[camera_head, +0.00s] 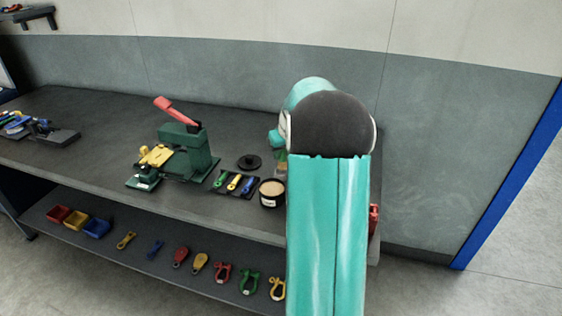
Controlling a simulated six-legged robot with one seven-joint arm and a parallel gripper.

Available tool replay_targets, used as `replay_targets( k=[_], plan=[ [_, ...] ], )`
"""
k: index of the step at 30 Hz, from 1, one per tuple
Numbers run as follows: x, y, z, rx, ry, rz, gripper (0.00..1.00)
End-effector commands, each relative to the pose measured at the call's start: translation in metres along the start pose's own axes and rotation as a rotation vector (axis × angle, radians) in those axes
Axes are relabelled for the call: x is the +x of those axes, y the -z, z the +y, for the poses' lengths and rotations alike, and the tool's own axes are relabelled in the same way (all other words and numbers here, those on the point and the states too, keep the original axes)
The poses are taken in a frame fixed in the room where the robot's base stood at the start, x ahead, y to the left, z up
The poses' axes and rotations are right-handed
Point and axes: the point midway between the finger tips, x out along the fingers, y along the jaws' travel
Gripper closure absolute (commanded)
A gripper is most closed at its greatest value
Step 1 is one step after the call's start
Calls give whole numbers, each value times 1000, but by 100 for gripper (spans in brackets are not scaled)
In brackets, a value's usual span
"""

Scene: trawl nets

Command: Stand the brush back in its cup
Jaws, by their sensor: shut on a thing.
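My teal arm (328,230) rises in front of the bench and covers its right part. My gripper is hidden behind the arm, so I cannot see its fingers or what is between them. I see no brush. A round dark tub with a cream top (271,193) stands near the bench's front edge, just left of my arm; I cannot tell whether it is the brush's cup. A small pale and greenish thing (281,162) shows behind it, partly covered by my arm and too small to make out.
The grey bench (90,120) holds a green press with a red lever (185,145), a black disc (249,162) and a dark tray of coloured tools (236,183). Coloured bins (75,222) and several shackles lie on the lower shelf. A red thing (374,218) shows right of my arm.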

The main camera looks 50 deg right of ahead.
Motion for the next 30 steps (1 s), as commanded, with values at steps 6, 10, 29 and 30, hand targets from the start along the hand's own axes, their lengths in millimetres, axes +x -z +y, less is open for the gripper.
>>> replay_targets(
  k=[6,10,29,30],
  plan=[
    [22,7,4,-2,1,1,100],
    [38,3,5,-2,3,-2,100],
    [57,-6,5,-2,1,1,55],
    [57,-6,5,-2,1,1,55]
  ],
)
